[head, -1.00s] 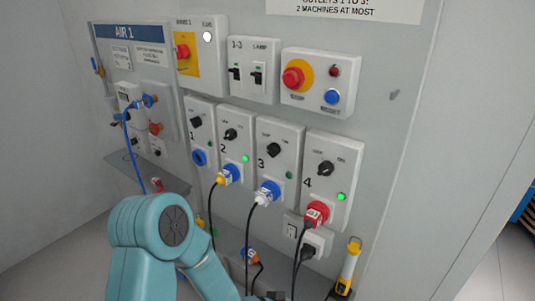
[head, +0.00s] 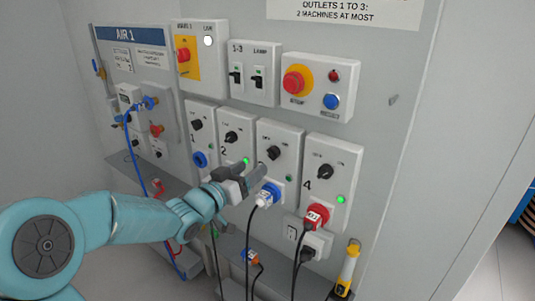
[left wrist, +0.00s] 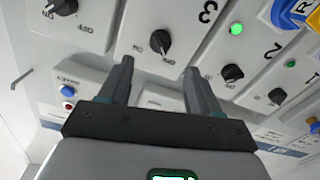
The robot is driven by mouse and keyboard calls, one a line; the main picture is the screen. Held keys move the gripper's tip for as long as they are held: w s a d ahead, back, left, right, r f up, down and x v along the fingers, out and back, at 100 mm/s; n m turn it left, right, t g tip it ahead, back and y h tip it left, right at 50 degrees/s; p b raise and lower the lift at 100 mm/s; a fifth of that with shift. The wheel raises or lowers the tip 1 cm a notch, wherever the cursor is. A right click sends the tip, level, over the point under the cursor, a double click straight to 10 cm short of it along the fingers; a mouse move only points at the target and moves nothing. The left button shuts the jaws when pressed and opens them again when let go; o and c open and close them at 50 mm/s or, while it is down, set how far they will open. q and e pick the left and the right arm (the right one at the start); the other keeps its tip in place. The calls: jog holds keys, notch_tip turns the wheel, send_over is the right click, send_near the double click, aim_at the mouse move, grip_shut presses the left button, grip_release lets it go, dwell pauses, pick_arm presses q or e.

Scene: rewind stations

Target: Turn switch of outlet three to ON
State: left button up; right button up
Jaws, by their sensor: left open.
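Outlet three (head: 276,137) is a pale panel with a black rotary switch (head: 273,153) between OFF and ON labels. Its small lamp (head: 289,178) looks dark. The switch's exact angle is hard to tell. A blue-and-white plug (head: 267,195) sits in its socket. My left gripper (head: 250,172) is open and empty in front of the panel, below the switch. In the left wrist view, which is upside down, the switch (left wrist: 160,42) shows beyond and between the two fingertips (left wrist: 158,66), apart from both.
Outlet two (head: 232,120) has a lit green lamp (head: 245,160), as has outlet four (head: 325,145). A red emergency button (head: 293,80) sits above. Black cables hang below the sockets. A yellow torch (head: 347,268) stands at lower right.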

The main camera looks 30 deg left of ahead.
aim_at(269, 155)
pick_arm(q)
jog(key=w, duration=0.2)
jog(key=w+p, duration=0.1)
jog(key=w, duration=0.5)
jog(key=shift+w+d+p, duration=0.25)
jog(key=shift+d+p, duration=0.05)
jog(key=shift+d, duration=0.05)
jog(key=c, duration=1)
jog(key=shift+c, duration=0.2)
